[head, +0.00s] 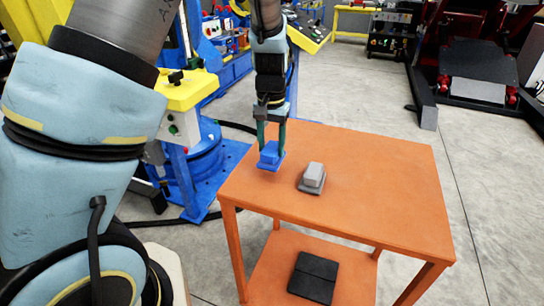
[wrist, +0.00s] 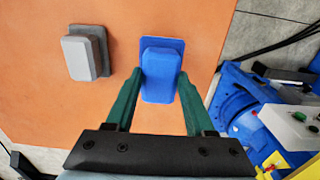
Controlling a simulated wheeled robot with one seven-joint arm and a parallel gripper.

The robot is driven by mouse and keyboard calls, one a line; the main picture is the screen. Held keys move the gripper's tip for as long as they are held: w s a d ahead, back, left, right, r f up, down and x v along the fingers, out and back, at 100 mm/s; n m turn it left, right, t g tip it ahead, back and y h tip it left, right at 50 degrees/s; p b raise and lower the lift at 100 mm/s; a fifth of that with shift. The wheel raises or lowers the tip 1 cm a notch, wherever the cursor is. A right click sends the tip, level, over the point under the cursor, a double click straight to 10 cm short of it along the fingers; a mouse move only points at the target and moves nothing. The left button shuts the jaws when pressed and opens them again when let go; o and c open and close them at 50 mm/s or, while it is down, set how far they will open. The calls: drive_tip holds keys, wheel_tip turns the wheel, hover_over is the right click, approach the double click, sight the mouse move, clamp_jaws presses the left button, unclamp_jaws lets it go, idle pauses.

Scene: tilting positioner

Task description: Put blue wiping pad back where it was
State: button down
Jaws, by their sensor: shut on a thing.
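The blue wiping pad (head: 270,157) is at the left part of the orange table (head: 390,165), near its left edge. My gripper (head: 271,143) points down over it, with its green fingers on either side of the pad's raised grip. In the wrist view the blue pad (wrist: 160,75) lies between the two fingertips (wrist: 160,82), and the gripper is shut on it. The pad is at or just above the tabletop; I cannot tell if it touches. Part of its grip is hidden by the fingers in the head view.
A grey pad (head: 312,177) of similar shape lies on the table to the right of the blue one; it also shows in the wrist view (wrist: 85,55). A black flat item (head: 313,277) lies on the lower shelf. The blue and yellow machine (head: 190,150) stands left of the table. The table's right side is clear.

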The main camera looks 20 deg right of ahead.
sight(271, 147)
drive_tip(key=shift+f+p, duration=0.4)
drive_tip(key=shift+f, duration=1.6)
drive_tip(key=shift+c, duration=1.3)
unclamp_jaws()
drive_tip(key=shift+r, duration=0.1)
wheel_tip(271, 147, up, 12)
drive_tip(key=shift+f+b, duration=0.1)
drive_tip(key=shift+b, duration=0.9)
drive_tip(key=s+a+n, duration=0.2)
drive_tip(key=a+n, duration=0.1)
drive_tip(key=a, duration=1.2)
drive_tip(key=s+a+f+n+t, duration=0.1)
drive_tip(key=a+n, duration=0.3)
drive_tip(key=a, duration=1.1)
drive_tip(key=shift+s+f+t, duration=0.2)
drive_tip(key=shift+s+t, duration=0.1)
drive_tip(key=shift+s, duration=0.15)
